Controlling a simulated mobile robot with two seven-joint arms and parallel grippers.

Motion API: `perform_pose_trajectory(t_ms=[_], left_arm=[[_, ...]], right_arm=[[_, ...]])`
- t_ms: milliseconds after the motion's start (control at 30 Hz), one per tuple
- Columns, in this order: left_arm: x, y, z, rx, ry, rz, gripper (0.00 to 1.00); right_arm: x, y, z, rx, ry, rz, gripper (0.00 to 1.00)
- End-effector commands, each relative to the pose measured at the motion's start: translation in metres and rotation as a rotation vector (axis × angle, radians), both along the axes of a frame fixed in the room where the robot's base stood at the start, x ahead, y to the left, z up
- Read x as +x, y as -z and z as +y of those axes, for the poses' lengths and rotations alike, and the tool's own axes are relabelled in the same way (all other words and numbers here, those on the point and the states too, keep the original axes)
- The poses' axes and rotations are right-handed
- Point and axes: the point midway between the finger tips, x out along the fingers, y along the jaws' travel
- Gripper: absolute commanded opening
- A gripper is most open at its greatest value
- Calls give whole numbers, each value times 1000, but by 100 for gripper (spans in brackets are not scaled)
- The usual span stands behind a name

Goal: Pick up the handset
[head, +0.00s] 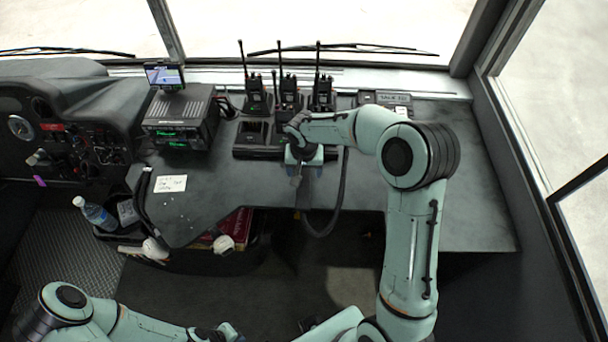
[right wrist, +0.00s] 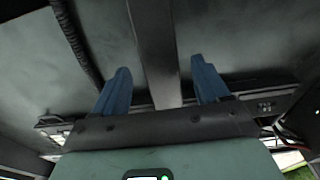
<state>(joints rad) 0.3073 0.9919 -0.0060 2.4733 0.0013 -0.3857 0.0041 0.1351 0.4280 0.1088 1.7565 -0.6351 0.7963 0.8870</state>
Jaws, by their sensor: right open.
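The handset (head: 303,192) looks like a long dark grey bar on the grey desk, with a dark cord looping beside it. In the right wrist view the handset (right wrist: 153,45) runs from the top edge down between the two blue fingers, with the coiled cord to its left. My right gripper (head: 299,176) is over the desk at the handset's far part, and its own body hides that part. In the right wrist view my right gripper (right wrist: 160,82) is open, one finger on each side of the bar with gaps showing. My left arm shows at the bottom left; its fingers are not visible.
Several radios with antennas (head: 289,97) stand in a charger (head: 257,140) just behind my right gripper. A boxy unit with a small screen (head: 180,120) stands to the left, near a paper note (head: 171,183). The desk (head: 455,215) is clear at right. A bottle (head: 95,213) stands low left.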

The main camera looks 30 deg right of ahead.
Motion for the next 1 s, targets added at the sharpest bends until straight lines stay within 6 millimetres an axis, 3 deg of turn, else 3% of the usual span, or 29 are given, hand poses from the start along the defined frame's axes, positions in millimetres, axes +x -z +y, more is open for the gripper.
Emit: perform_pose_trajectory(t_ms=[200, 467, 500, 667, 700, 767, 1000], left_arm=[[4, -5, 0, 0, 1, -5, 0], [4, -5, 0, 0, 1, -5, 0], [4, -5, 0, 0, 0, -4, 0], [4, -5, 0, 0, 0, -4, 0], [4, -5, 0, 0, 1, -5, 0], [4, -5, 0, 0, 1, -5, 0], [4, -5, 0, 0, 0, -4, 0]], right_arm=[[5, 29, -2, 1, 0, 2, 74], [5, 33, -2, 1, -1, 0, 74], [5, 32, -2, 1, -1, 0, 71], [5, 32, -2, 1, -1, 0, 19], [5, 32, -2, 0, -1, 0, 13], [6, 32, -2, 0, -1, -1, 8], [6, 30, -2, 0, 0, -1, 8]])
